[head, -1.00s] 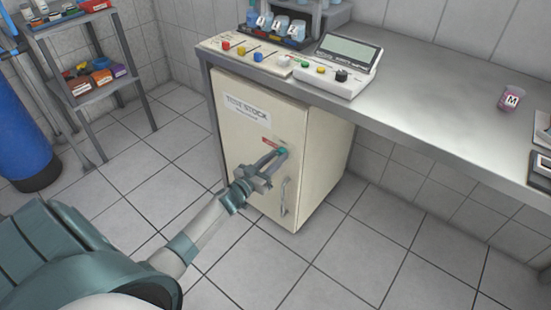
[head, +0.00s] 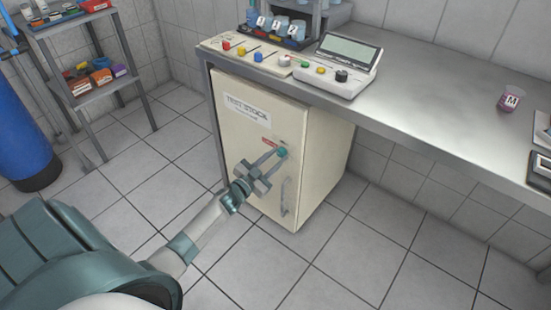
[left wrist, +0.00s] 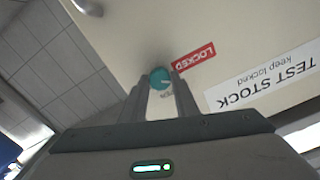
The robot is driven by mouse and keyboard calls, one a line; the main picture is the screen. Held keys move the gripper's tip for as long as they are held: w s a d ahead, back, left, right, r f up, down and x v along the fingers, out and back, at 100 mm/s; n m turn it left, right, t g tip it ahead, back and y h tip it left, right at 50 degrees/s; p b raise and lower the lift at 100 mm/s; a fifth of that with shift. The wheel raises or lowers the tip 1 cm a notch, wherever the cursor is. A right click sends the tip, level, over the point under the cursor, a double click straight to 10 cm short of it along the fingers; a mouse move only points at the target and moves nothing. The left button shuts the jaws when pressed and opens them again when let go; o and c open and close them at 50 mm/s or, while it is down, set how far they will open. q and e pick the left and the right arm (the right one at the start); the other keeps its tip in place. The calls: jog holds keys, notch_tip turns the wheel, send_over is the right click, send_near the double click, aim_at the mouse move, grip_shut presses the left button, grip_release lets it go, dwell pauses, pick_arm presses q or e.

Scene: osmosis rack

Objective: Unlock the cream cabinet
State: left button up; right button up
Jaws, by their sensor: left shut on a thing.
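The cream cabinet (head: 237,141) stands under the metal bench with its door shut. Its door bears a "TEST STOCK keep locked" label (left wrist: 262,84) and a red "LOCKED" label (left wrist: 194,58). A round teal lock knob (left wrist: 160,78) sits beside the red label. My left gripper (head: 277,153) reaches the door front, its fingers shut on the teal knob. In the left wrist view the fingertips (left wrist: 160,86) stand on both sides of the knob. The knob's pale mark points toward the red label side. The vertical door handle (head: 284,197) is below the knob. My right gripper is not in view.
The bench (head: 430,105) above holds a device with a screen (head: 343,66), a panel of coloured knobs (head: 257,57) and a purple-lidded jar (head: 511,98). A shelf (head: 93,90) and a blue tank (head: 22,150) stand left. The floor before the cabinet is clear.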

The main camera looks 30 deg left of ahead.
pick_arm(q)
jog(key=m, duration=0.2)
jog(key=shift+m, duration=0.4)
jog(key=m+b, duration=0.1)
jog(key=m, duration=0.2)
jog(key=shift+m, duration=0.3)
jog(key=m, duration=0.3)
jog(key=shift+b, duration=0.3)
jog(key=shift+m, duration=1.1)
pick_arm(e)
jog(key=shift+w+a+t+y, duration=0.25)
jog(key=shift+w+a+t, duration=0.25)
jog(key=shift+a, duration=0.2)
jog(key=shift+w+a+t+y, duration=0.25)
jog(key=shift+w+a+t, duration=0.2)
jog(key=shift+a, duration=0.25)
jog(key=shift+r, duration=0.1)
pick_arm(q)
jog(key=o, duration=1.1)
jog(key=shift+c, duration=0.2)
jog(key=shift+s, duration=0.15)
